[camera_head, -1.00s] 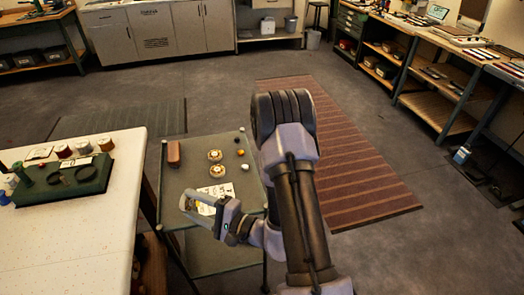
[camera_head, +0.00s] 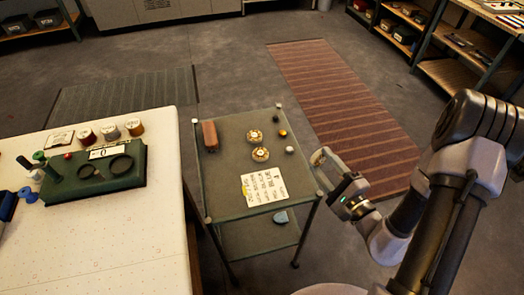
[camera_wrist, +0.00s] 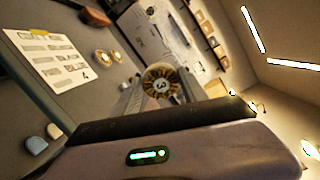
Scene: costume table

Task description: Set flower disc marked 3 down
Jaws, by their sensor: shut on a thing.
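The flower disc marked 3 (camera_wrist: 161,86) is gold and dark with a pale centre; it shows in the wrist view at my fingertips. My gripper (camera_head: 320,158) is shut on it, just off the right edge of the small grey-green cart (camera_head: 225,190) in the head view. The disc is not clear in the head view. Two other flower discs (camera_head: 255,136) (camera_head: 260,154) lie apart on the cart top, their marks too small to read.
The cart also bears a brown block (camera_head: 210,135), a written card (camera_head: 264,187) and small balls (camera_head: 283,133). A white table (camera_head: 100,235) at left holds a green stand (camera_head: 125,178) with dark rings and several spools (camera_head: 110,132).

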